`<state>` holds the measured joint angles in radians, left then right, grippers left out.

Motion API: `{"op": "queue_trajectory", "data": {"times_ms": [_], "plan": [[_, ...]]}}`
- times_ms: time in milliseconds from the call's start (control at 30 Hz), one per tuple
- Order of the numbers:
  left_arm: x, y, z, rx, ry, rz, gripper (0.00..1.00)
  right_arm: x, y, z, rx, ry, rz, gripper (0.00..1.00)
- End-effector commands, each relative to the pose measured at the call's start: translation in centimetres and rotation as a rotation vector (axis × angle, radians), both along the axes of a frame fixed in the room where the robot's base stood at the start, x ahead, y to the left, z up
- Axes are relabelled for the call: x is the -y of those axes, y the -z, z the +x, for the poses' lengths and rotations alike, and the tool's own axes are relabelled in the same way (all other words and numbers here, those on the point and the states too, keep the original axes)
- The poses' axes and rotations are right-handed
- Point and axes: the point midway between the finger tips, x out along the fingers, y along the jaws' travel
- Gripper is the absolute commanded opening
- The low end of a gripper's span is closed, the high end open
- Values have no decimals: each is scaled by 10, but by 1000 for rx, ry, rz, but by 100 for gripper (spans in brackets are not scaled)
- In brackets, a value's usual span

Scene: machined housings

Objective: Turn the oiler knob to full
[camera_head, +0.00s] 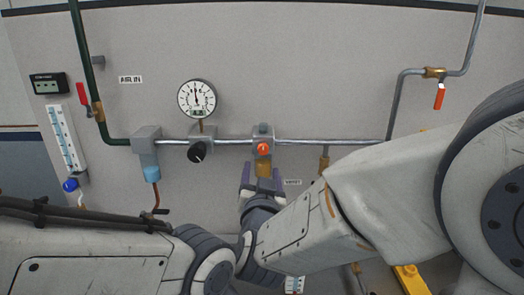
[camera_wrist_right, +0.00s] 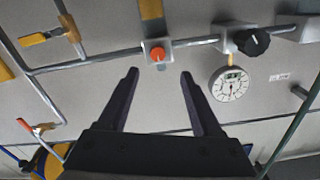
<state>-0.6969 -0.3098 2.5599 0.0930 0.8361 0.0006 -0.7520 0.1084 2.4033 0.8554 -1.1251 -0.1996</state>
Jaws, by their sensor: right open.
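The orange knob (camera_head: 263,149), which I take to be the oiler knob, sits on a grey block on the wall pipe, with an amber bowl (camera_head: 264,168) below it. It also shows in the right wrist view (camera_wrist_right: 157,53). My right gripper (camera_head: 262,178) is open and empty, its fingers pointing at the wall just below the knob in the head view. In the right wrist view its fingertips (camera_wrist_right: 159,74) stand apart, with the knob ahead between them; I see no contact. My left gripper is not in view; only my left arm shows at lower left.
A black knob (camera_head: 197,152) and a round gauge (camera_head: 197,98) are left of the orange knob. Red-handled valves stand at left (camera_head: 82,93) and right (camera_head: 440,96). The grey pipe (camera_head: 330,142) crosses the wall.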

Motion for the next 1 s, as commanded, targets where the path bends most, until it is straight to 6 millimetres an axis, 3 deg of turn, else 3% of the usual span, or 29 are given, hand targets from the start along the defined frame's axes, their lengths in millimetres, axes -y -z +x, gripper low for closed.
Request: {"op": "queue_trajectory", "data": {"times_ms": [500, 700, 933, 967, 1000], "plan": [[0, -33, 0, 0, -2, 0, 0, 6, -3, 86, 0, 8, 0, 66], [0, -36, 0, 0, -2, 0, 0, 4, -1, 98, 0, 5, 1, 66], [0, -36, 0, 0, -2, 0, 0, 3, 0, 99, -1, 3, 1, 66], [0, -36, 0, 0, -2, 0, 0, 3, 0, 99, -1, 3, 1, 62], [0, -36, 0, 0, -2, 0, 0, 3, 0, 99, -1, 3, 1, 47]]}}
